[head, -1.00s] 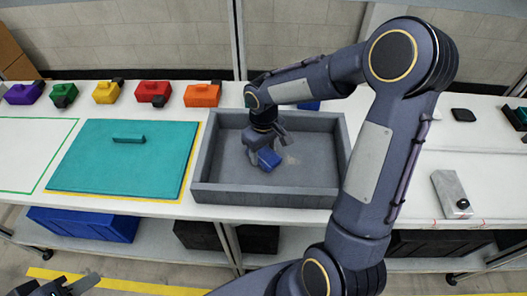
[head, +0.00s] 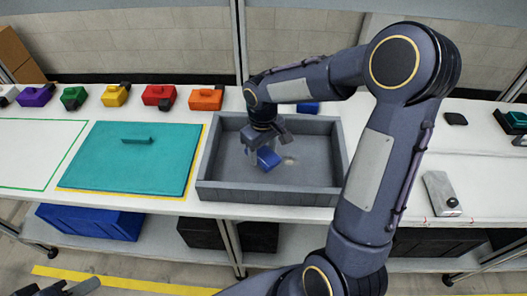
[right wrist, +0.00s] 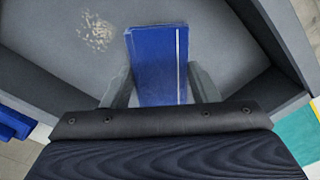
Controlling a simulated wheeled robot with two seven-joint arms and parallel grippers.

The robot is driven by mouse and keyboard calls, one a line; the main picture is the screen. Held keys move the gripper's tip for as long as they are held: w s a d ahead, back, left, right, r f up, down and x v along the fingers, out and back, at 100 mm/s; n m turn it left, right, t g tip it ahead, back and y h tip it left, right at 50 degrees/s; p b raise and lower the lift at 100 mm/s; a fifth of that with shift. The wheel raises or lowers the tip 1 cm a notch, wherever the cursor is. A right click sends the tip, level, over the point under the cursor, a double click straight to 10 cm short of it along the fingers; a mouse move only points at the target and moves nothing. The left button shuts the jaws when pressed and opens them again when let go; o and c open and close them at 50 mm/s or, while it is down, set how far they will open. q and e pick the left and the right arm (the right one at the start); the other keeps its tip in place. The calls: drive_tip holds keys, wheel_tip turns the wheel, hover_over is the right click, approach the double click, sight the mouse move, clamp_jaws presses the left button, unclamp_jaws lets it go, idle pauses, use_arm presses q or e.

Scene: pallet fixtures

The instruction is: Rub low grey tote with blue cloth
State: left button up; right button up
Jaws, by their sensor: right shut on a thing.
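The low grey tote (head: 225,188) stands on the white bench in the middle of the head view, open at the top. My right gripper (head: 265,157) is inside it, shut on the blue cloth (head: 269,159), a folded block close to the tote's floor. In the right wrist view the blue cloth (right wrist: 157,65) sits between the two fingers. A pale speckled smudge (right wrist: 96,32) lies on the tote floor left of the cloth; it also shows in the head view (head: 290,161). Whether the cloth touches the floor is unclear. Part of my left gripper (head: 75,288) shows at the lower left edge; its fingertips are unclear.
A teal lid (head: 125,165) with a handle lies left of the tote. Several coloured blocks, including an orange one (head: 206,99), line the back of the bench. A grey metal box (head: 441,192) stands at the right. Blue (head: 90,222) and black bins sit on the lower shelf.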

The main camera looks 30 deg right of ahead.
drive_tip(key=shift+r+p, duration=1.2)
drive_tip(key=shift+r, duration=0.7)
